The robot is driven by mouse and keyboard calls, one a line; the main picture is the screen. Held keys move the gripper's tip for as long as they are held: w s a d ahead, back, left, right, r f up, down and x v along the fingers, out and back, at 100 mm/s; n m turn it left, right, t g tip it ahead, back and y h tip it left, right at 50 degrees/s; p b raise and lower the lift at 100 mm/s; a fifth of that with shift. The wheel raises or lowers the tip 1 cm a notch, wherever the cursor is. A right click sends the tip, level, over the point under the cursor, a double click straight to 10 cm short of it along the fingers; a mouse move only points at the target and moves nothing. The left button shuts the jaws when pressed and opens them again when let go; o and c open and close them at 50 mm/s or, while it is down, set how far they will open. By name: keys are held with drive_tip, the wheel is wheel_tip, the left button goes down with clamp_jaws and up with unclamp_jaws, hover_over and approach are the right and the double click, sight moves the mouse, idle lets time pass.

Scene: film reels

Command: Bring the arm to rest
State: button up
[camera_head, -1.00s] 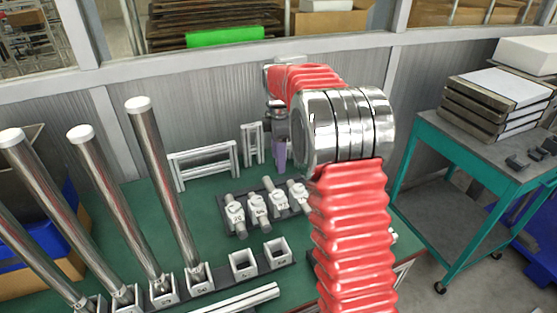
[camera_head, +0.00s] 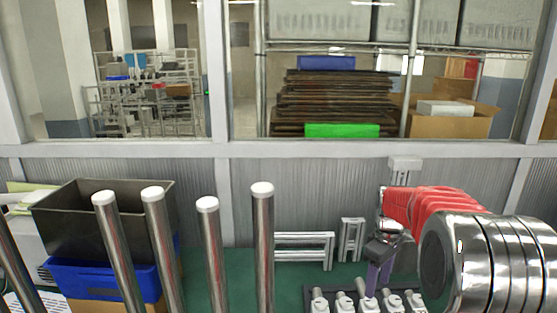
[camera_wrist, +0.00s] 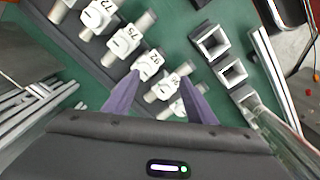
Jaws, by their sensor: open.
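My red-sleeved arm with chrome joints (camera_head: 495,262) reaches in from the right of the head view. My gripper (camera_head: 372,280) points down over the green bench, its purple fingers partly visible there. In the wrist view my gripper (camera_wrist: 168,80) shows two purple fingers spread apart with nothing held between them. A row of white numbered fittings (camera_wrist: 127,41) in a dark rack lies below and beyond the fingers. The same fittings show at the bottom of the head view (camera_head: 344,302).
Several tall steel tubes with white caps (camera_head: 263,235) stand left of my gripper. Small metal frames (camera_head: 304,239) stand behind, near the ribbed wall. Empty square sockets (camera_wrist: 230,72) and steel bars (camera_wrist: 35,108) lie on the bench. A blue bin (camera_head: 100,280) is at left.

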drive_tip(key=s+a+r+m+t, duration=0.2)
drive_tip(key=s+a+r, duration=0.1)
drive_tip(key=s, duration=0.7)
drive_tip(key=s+a+r+m+t, duration=0.1)
drive_tip(key=s+a+r+m, duration=0.2)
drive_tip(key=s, duration=0.7)
drive_tip(key=s+a+r+m+t, duration=0.2)
drive_tip(key=s+a+r, duration=0.3)
drive_tip(key=s, duration=0.4)
drive_tip(key=shift+s+a+m+t, duration=0.3)
drive_tip(key=shift+s+a+m, duration=0.1)
drive_tip(key=shift+m, duration=0.1)
